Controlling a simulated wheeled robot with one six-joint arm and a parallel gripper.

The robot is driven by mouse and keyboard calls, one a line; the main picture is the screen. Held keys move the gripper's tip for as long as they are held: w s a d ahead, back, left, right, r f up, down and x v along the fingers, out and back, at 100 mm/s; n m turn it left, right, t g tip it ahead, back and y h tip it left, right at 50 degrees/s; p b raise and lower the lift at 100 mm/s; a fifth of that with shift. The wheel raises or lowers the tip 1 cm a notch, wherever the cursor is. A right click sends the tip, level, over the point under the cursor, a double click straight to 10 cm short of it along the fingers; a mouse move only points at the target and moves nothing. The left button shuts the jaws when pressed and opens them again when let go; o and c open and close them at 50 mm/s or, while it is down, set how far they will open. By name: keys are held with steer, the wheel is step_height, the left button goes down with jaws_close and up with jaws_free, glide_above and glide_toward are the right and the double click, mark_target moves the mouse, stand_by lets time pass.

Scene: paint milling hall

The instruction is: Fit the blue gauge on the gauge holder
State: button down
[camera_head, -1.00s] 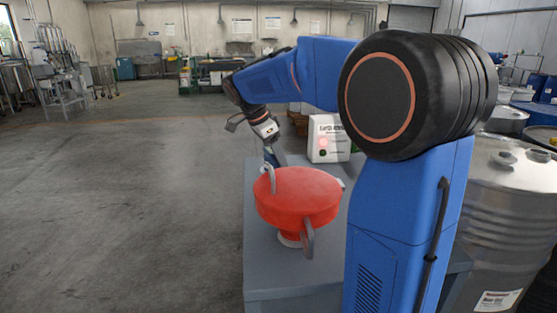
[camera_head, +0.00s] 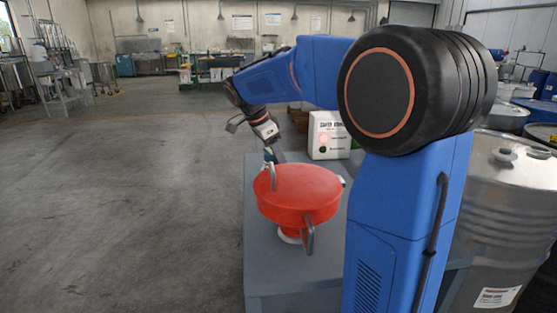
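My gripper (camera_head: 270,149) hangs pointing down at the end of the blue arm, just behind the red round vessel on the grey table. A small blue patch (camera_head: 268,156) shows at its tip; I cannot tell whether it is the blue gauge or part of the gripper. The fingers are too small and partly hidden behind the vessel's handle, so whether they are open or shut does not show. I cannot make out the gauge holder.
The red vessel (camera_head: 305,191) with grey handles stands on the grey table (camera_head: 290,273) in front of my gripper. A white box with a red and a green button (camera_head: 328,137) stands behind it. A steel drum (camera_head: 515,215) is at right. The floor at left is clear.

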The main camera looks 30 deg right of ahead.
steer(key=shift+f, duration=0.85)
stand_by(0.4)
steer(key=c, duration=0.7)
jaws_free()
steer(key=s+v, duration=0.1)
steer(key=v, duration=1.6)
steer(key=shift+w+r, duration=0.2)
steer(key=shift+w, duration=0.3)
steer(key=shift+s+a, duration=0.1)
